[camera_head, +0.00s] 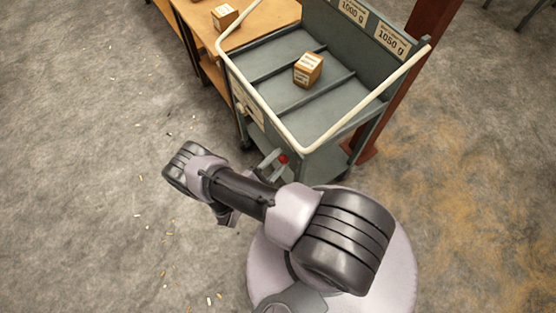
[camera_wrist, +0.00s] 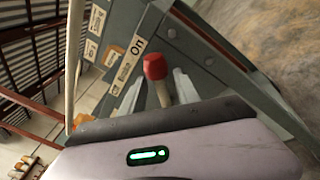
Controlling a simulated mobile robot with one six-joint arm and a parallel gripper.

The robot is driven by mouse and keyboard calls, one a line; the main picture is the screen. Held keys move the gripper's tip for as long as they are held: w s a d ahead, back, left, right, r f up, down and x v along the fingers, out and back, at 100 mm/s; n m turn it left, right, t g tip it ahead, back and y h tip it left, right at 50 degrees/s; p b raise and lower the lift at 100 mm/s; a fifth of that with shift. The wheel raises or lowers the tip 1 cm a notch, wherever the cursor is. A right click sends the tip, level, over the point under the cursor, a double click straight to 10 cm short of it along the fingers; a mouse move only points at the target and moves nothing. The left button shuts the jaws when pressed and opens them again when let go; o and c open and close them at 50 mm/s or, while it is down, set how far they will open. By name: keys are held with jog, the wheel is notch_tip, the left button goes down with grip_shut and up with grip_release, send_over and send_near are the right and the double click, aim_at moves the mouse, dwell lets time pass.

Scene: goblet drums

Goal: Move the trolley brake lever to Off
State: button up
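The trolley brake lever has a red knob (camera_wrist: 155,66) on a pale stem and shows in the wrist view beside labels reading "Brake" and "On" (camera_wrist: 137,45). The red knob also shows in the head view (camera_head: 283,159), low on the near end of the grey trolley (camera_head: 335,113). My gripper (camera_wrist: 160,88) is open, with one grey finger on each side of the lever in the wrist view. Gaps show between the fingers and the stem; I cannot tell whether either touches. An "Off" label is not readable.
A wooden table (camera_head: 262,22) with another box (camera_head: 224,17) adjoins at upper left. A red-brown post (camera_head: 416,50) stands right of the trolley. The concrete floor at left is open, with small scraps.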

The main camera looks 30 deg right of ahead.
jog(key=shift+d, duration=0.1)
grip_shut()
dwell(1.4)
